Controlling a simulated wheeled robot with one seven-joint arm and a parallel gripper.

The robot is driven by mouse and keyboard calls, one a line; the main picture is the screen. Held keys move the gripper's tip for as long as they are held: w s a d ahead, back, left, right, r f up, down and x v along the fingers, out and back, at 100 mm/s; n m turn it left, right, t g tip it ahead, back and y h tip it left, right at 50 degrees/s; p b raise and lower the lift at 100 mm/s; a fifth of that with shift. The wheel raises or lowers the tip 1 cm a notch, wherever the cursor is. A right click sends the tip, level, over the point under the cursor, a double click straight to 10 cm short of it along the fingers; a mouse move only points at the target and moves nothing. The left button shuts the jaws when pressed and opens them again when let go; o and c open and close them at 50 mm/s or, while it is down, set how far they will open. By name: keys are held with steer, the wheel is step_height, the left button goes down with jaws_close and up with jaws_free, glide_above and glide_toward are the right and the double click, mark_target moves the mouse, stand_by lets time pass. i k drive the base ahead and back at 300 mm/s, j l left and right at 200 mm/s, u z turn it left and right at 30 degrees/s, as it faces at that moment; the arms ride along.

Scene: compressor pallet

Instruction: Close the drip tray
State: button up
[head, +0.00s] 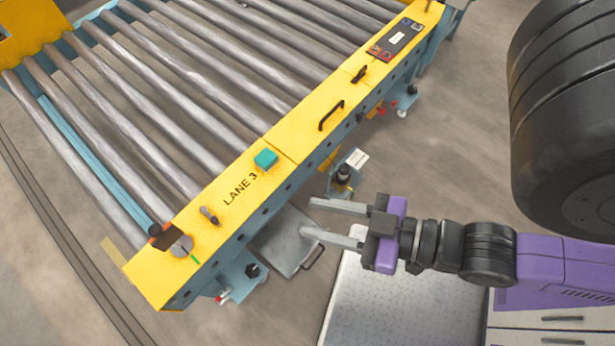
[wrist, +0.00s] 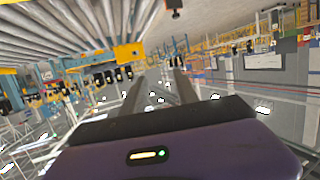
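The drip tray (head: 283,238) is a flat grey metal tray low under the yellow side rail of the roller conveyor. It sticks out from beneath the rail, and its inner part is hidden by the conveyor. A dark handle (head: 313,258) sits at its outer edge. My gripper (head: 307,218) is open and empty, its two grey fingers pointing left. In the head view the fingers overlap the tray's upper right edge; I cannot tell the height gap. The fingers also show in the wrist view (wrist: 158,82), where I cannot make out the tray.
The conveyor's yellow rail (head: 237,187) carries a teal button (head: 265,159), a knob (head: 180,246) and a black handle (head: 331,115). Teal legs with red-tipped feet stand below. A small post with a label (head: 345,172) stands just above my gripper. Grey floor lies between.

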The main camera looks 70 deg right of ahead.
mark_target(281, 243)
steer(key=k+l+u, duration=0.25)
steer(key=l, duration=0.15)
steer(key=k+l+u, duration=0.25)
steer(key=l, duration=0.15)
steer(key=k+l+u, duration=0.25)
steer(key=k+l, duration=0.2)
steer(key=l, duration=0.15)
steer(key=k+l, duration=0.15)
steer(key=l, duration=0.15)
